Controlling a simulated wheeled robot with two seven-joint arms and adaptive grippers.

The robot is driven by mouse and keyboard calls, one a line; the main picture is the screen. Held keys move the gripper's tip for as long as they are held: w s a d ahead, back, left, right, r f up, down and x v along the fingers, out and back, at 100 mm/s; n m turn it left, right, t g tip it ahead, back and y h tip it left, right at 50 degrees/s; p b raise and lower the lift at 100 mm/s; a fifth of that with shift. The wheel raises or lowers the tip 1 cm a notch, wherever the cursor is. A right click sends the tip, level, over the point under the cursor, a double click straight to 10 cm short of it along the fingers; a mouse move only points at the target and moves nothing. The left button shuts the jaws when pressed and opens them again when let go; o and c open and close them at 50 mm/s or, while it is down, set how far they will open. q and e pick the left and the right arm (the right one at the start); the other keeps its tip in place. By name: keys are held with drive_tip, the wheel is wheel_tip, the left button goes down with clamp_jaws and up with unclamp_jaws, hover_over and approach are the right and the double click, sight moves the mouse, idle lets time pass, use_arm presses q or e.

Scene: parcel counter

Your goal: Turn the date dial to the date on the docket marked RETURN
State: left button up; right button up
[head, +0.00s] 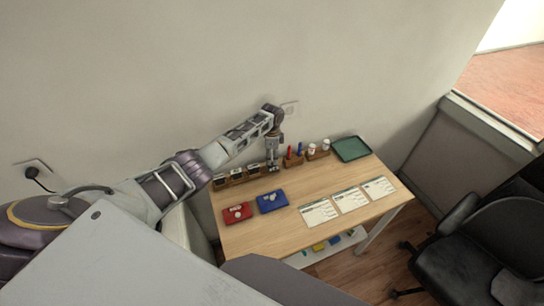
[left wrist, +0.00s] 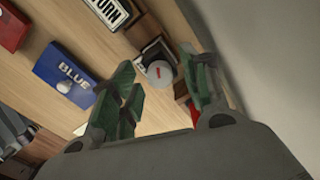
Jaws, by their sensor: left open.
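In the left wrist view a round grey dial (left wrist: 158,74) with a red mark sits on a dark block in a wooden holder. My left gripper (left wrist: 161,66) is open, its green fingers on either side of the dial; I cannot tell whether they touch it. In the head view this gripper (head: 273,167) points down at the table's back edge and hides the dial. Three white dockets, left (head: 318,213), middle (head: 350,200) and right (head: 379,188), lie at the front right; their print is too small to read. A white label ending in "TURN" (left wrist: 108,12) shows beside the dial. My right gripper is not in view.
A red pad (head: 238,213) and a blue pad (head: 271,202) lie at the table's left. Wooden holders with stamps (head: 236,175), pens (head: 294,153) and white bottles (head: 318,148) line the back. A green tray (head: 351,149) is at the back right. The wall is close behind.

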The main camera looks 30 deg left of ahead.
sight(272, 157)
use_arm(q)
wheel_tip(272, 157, up, 12)
idle(0.9)
drive_tip(key=shift+f, duration=0.1)
idle(0.6)
